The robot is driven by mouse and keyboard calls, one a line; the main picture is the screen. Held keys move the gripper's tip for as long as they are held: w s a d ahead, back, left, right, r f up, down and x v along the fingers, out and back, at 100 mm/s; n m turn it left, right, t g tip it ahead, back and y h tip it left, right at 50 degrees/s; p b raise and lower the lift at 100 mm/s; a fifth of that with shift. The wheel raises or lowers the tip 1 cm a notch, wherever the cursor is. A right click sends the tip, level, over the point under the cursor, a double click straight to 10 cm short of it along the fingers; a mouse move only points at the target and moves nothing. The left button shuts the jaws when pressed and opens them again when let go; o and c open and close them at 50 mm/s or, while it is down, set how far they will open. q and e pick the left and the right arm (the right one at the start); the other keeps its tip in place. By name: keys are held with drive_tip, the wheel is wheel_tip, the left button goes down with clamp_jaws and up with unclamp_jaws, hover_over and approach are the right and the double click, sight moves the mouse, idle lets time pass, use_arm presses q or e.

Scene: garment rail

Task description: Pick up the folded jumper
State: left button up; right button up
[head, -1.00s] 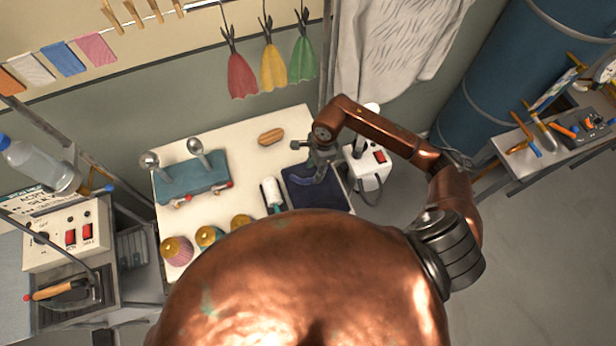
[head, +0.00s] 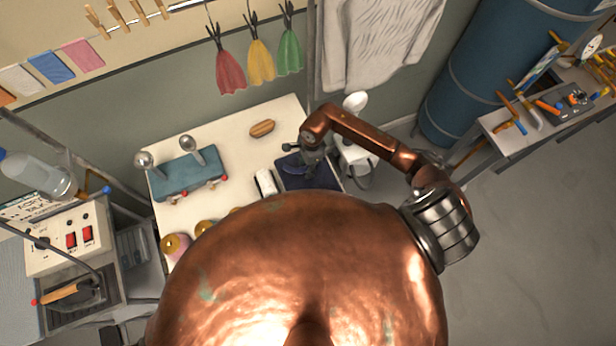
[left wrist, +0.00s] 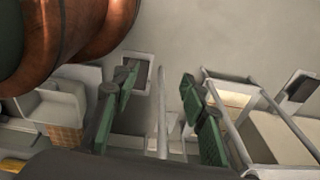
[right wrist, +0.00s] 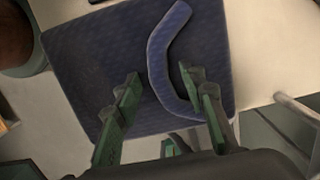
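The folded jumper (head: 297,178) is a dark blue square lying on the cream table, partly hidden by my own copper body in the head view. In the right wrist view the jumper (right wrist: 85,65) fills the middle, with a raised curved strip (right wrist: 161,58) standing out on it. My right gripper (head: 314,160) is over the jumper. In the right wrist view its green fingers (right wrist: 160,82) are apart, with the strip between them, closer to the right finger. I cannot tell whether they touch the cloth. My left gripper (left wrist: 155,88) is open and empty, outside the head view.
On the table (head: 235,150) are a teal block with two metal knobs (head: 188,172), a wooden brush (head: 262,128), a white roller (head: 266,183) and several coloured spools. A white steamer (head: 357,158) stands right of the table.

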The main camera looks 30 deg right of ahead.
drive_tip(key=c, duration=0.9)
clamp_jaws()
use_arm(q)
drive_tip(key=shift+s, duration=0.85)
drive_tip(key=shift+w, duration=0.25)
use_arm(e)
drive_tip(key=shift+r, duration=0.1)
